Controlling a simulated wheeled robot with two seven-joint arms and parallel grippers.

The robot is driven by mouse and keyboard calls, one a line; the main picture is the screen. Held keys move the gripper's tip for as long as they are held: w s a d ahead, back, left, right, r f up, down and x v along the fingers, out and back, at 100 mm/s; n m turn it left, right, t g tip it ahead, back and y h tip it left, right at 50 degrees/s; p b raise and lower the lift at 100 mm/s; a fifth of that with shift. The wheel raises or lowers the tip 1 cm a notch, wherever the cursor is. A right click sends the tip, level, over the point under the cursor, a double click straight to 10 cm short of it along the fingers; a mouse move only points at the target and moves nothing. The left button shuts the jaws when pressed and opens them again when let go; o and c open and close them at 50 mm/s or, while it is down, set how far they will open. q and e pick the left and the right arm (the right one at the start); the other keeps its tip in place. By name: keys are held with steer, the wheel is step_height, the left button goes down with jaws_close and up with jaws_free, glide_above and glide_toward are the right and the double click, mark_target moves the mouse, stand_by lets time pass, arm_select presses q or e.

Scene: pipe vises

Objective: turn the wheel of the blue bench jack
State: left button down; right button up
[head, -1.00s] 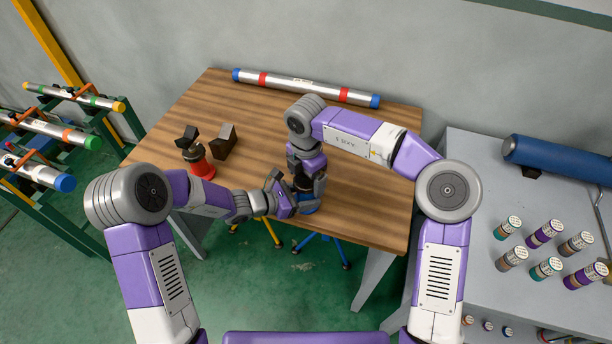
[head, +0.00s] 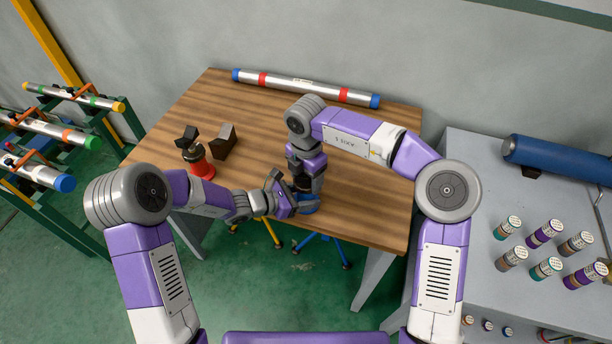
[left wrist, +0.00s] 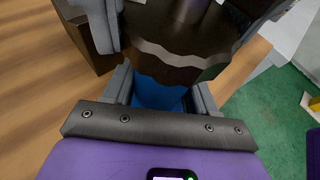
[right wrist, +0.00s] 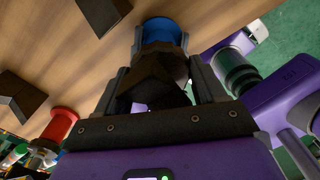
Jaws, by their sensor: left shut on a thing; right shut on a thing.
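The blue bench jack (head: 309,204) stands upright at the table's front edge, mostly hidden by my grippers. My left gripper (head: 285,196) comes in from the left, low down, and is shut on its blue body, which shows between the fingers in the left wrist view (left wrist: 158,95). The jack's dark wheel (left wrist: 185,62) with a wavy rim sits just above. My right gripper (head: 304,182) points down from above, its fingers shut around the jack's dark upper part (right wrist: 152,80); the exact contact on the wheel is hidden.
A red jack (head: 201,167) and a dark block (head: 224,142) stand left on the wooden table (head: 260,125). A silver pipe (head: 305,88) lies at the back. A grey bench (head: 470,210) with several small cylinders is at right; a pipe rack (head: 85,125) is at left.

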steer(key=n, duration=1)
stand_by(0.5)
steer(key=o, duration=1)
steer(key=shift+o, duration=0.2)
steer(key=shift+a, duration=0.1)
steer(key=shift+r, duration=0.1)
